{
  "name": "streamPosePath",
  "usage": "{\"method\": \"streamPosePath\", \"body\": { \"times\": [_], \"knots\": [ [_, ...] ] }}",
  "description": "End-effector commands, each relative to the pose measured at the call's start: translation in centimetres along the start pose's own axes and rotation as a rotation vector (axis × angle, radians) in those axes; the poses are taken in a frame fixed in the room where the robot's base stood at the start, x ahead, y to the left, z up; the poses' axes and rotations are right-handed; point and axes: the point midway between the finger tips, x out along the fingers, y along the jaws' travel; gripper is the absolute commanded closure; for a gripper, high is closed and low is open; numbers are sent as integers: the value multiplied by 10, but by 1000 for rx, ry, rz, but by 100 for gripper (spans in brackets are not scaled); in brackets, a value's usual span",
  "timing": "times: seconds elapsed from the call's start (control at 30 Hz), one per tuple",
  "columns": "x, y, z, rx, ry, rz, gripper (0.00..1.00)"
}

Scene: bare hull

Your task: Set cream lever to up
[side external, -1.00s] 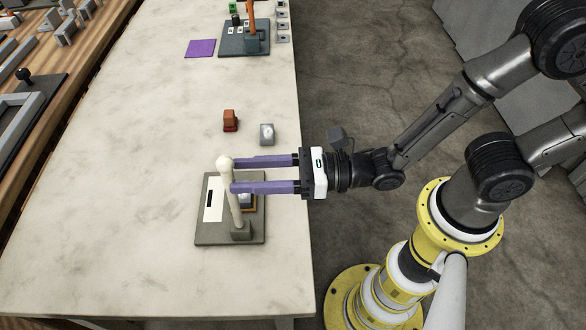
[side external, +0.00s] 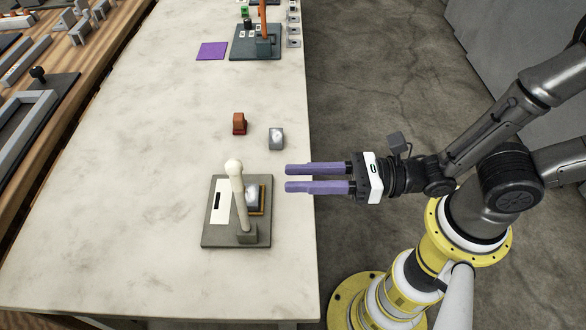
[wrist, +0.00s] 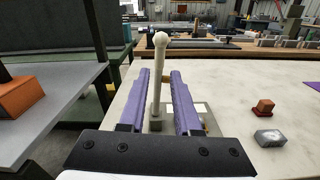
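The cream lever (side external: 239,195) stands on a grey base plate (side external: 209,233) near the table's front right edge. It has a round knob on top and looks close to upright in both views. A white label with a black mark lies on the plate to its left. My gripper (side external: 286,179) is to the right of the lever, apart from it, with its purple fingers pointing left. The fingers are spread with nothing between them. In the wrist view the lever (wrist: 159,80) shows beyond and between the fingers of my gripper (wrist: 160,75).
A red-brown block (side external: 239,124) and a grey block (side external: 276,139) lie behind the plate. Farther back are a purple square (side external: 212,51) and a dark plate with an orange lever (side external: 263,20). The table left of the cream lever is clear.

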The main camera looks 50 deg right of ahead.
Motion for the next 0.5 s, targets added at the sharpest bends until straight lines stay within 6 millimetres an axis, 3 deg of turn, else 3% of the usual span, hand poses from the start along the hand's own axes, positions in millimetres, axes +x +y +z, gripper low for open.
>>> {"method": "streamPosePath", "body": {
  "times": [0.03, 0.17, 0.3, 0.5],
  "knots": [
    [0, 0, -3, 30, 14, -2, 79],
    [-1, -12, -34, 212, 153, -71, 100],
    [6, -36, -57, 494, 301, -239, 100],
    [8, -67, -71, 932, 438, -554, 100]
  ]
}}
